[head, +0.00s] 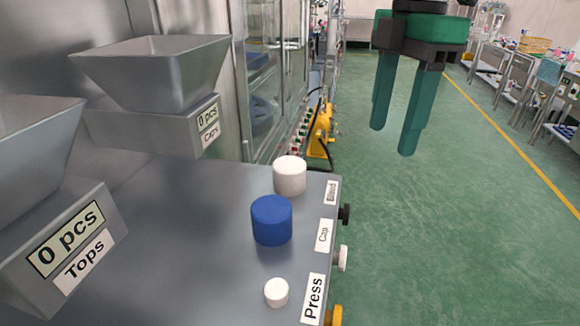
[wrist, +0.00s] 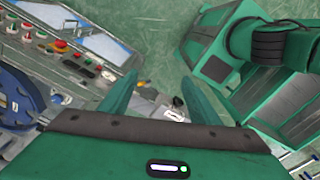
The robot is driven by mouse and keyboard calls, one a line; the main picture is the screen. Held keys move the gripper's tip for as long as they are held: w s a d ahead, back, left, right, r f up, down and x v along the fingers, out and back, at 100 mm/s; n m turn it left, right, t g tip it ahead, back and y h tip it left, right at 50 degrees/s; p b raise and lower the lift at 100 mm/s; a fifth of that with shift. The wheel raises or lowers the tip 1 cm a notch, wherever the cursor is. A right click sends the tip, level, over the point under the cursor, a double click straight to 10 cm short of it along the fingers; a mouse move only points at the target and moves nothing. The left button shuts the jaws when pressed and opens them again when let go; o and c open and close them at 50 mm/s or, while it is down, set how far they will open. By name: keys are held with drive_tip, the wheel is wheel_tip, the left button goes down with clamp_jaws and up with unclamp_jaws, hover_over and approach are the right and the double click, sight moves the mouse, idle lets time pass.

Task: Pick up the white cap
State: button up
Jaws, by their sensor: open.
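Two white cylinders stand upright on the grey metal table: a larger white cap (head: 290,176) near the table's far right corner, and a smaller white one (head: 276,292) near the front. A blue cap (head: 271,220) stands between them. My gripper (head: 393,138) hangs in the air to the right of the table edge, up and right of the larger white cap and apart from it. Its two green fingers are spread with nothing between them. The wrist view also shows the open fingers (wrist: 160,88); I cannot make out the white caps there.
Steel hoppers marked Caps (head: 155,72) and Tops (head: 30,150) stand at the table's left. Knobs (head: 345,213) stick out from the table's right edge. A yellow machine (head: 320,130) stands behind. The green floor to the right is open.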

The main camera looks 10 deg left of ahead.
sight(291, 163)
drive_tip(key=s+a+r+n, duration=0.2)
drive_tip(key=a+n, duration=0.1)
drive_tip(key=a, duration=0.1)
drive_tip(key=s+a+r+n, duration=0.2)
drive_tip(key=s+a+n, duration=0.1)
drive_tip(key=a+n, duration=0.1)
drive_tip(key=s+a+r+n, duration=0.2)
drive_tip(key=s+a+n, duration=0.1)
drive_tip(key=a, duration=0.2)
drive_tip(key=shift+s+a+r, duration=0.1)
drive_tip(key=shift+a+r, duration=0.2)
drive_tip(key=shift+a, duration=0.05)
drive_tip(key=shift+a+f, duration=0.2)
drive_tip(key=shift+f, duration=4.9)
drive_tip(key=c, duration=1.1)
drive_tip(key=shift+r, duration=0.1)
